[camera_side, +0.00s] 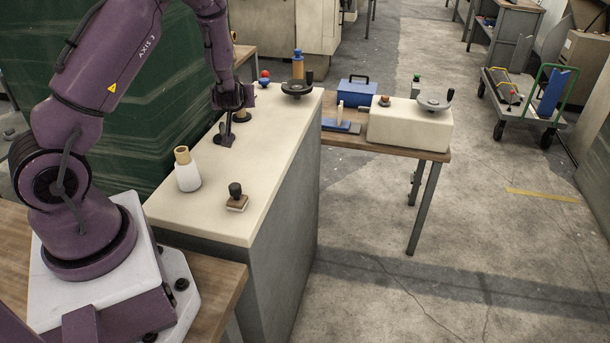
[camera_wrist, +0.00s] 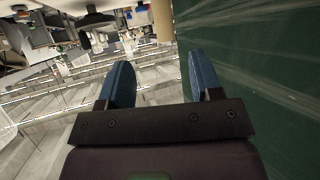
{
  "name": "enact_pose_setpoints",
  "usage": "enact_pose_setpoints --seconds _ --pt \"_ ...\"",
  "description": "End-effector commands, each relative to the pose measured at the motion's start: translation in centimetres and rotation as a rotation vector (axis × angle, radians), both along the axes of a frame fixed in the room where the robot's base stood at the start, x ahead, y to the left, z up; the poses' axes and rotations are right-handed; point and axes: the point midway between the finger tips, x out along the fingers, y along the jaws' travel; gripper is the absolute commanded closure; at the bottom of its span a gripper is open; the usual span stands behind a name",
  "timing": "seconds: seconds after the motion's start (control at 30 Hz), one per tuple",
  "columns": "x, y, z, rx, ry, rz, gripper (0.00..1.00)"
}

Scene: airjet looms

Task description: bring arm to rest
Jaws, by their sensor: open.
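My gripper (camera_wrist: 162,78) shows in the wrist view with its two blue fingers wide apart. Nothing is between them. In the side view my arm reaches over the far part of the cream counter (camera_side: 262,170), with its dark wrist above the top. The fingers cannot be made out clearly there.
On the counter stand a white bottle with a tan top (camera_side: 187,170), a dark-knobbed stamp (camera_side: 237,197), a dark handwheel (camera_side: 297,88) and a blue-and-tan bottle (camera_side: 298,64). A green board (camera_side: 150,95) stands close behind my arm.

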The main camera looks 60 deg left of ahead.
Motion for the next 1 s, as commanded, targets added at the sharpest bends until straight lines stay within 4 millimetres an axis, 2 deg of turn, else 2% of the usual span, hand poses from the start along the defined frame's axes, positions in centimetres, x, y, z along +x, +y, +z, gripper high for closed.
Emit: enact_pose_setpoints --seconds 0.03,0.1,0.17,0.27,0.4,0.47,0.6,0.8,0.9,1.0 --pt "-0.4 -1.0 -1.4 -0.070 0.048 -0.020 0.41" --pt "-0.6 -2.9 -2.7 -0.184 0.107 -0.062 0.41" --pt "-0.5 -5.2 -2.9 -0.287 0.148 -0.114 0.41" --pt "-0.3 -9.8 -2.0 -0.451 0.213 -0.227 0.41" --pt "-1.0 -16.8 1.5 -0.627 0.313 -0.424 0.41" --pt "-1.9 -19.6 3.4 -0.675 0.363 -0.512 0.41" --pt "-5.0 -25.0 7.8 -0.721 0.480 -0.707 0.41" --pt "-10.6 -29.7 13.2 -0.647 0.620 -0.921 0.41" --pt "-13.0 -30.9 15.3 -0.565 0.651 -0.995 0.41" --pt "-14.5 -31.7 17.0 -0.477 0.633 -1.048 0.41"
